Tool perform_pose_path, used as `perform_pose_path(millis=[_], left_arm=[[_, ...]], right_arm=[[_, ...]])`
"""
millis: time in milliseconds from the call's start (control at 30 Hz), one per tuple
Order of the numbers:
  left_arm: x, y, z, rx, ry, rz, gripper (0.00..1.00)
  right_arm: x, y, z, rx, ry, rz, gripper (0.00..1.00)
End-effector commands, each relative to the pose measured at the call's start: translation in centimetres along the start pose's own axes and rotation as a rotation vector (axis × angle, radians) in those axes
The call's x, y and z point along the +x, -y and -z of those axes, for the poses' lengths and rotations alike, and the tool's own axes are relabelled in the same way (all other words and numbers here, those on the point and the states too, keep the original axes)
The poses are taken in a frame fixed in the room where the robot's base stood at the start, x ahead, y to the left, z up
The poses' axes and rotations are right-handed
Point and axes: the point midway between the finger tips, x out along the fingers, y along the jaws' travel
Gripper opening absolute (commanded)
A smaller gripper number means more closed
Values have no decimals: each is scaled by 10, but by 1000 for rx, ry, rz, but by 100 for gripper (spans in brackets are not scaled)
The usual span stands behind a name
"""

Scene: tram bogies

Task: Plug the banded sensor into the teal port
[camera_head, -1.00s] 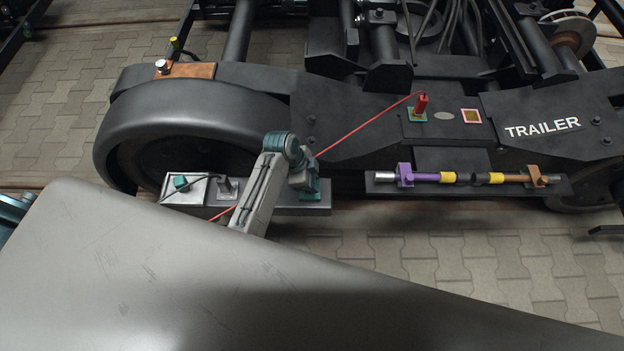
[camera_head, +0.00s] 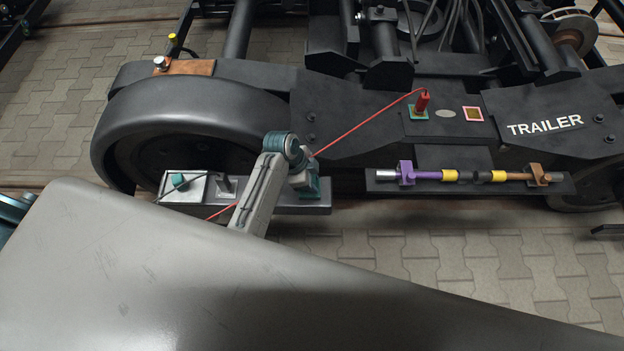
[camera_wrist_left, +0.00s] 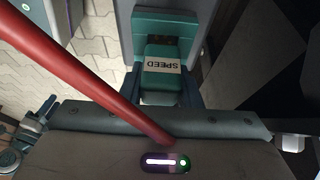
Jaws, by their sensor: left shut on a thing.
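My left gripper (camera_head: 308,188) reaches down at the right end of a grey ledge beside the wheel. In the left wrist view it is shut on a teal block (camera_wrist_left: 161,70) with a white SPEED label, framed by larger teal parts. I cannot tell whether these belong to a port. On a dark shelf at the right, a rod-shaped piece with a yellow band (camera_head: 450,175) rests in a purple clamp (camera_head: 406,172). Another yellow-banded piece (camera_head: 497,177) lies in line with it in a brown clamp (camera_head: 540,174). My right gripper is out of view.
A red cable (camera_head: 365,126) runs from a red plug (camera_head: 422,102) on a green-edged pad down past my left gripper, crossing close in the wrist view. A pale tray (camera_head: 185,195) with a teal piece (camera_head: 180,181) is left of the gripper. A large wheel (camera_head: 125,135) stands behind.

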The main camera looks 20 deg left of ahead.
Motion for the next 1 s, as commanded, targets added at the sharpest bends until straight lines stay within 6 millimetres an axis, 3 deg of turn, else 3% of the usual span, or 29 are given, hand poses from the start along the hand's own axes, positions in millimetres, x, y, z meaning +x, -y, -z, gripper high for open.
perform_pose_path(millis=[1000], left_arm=[[0,0,0,0,-4,-1,11]], right_arm=[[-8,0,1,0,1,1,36]])
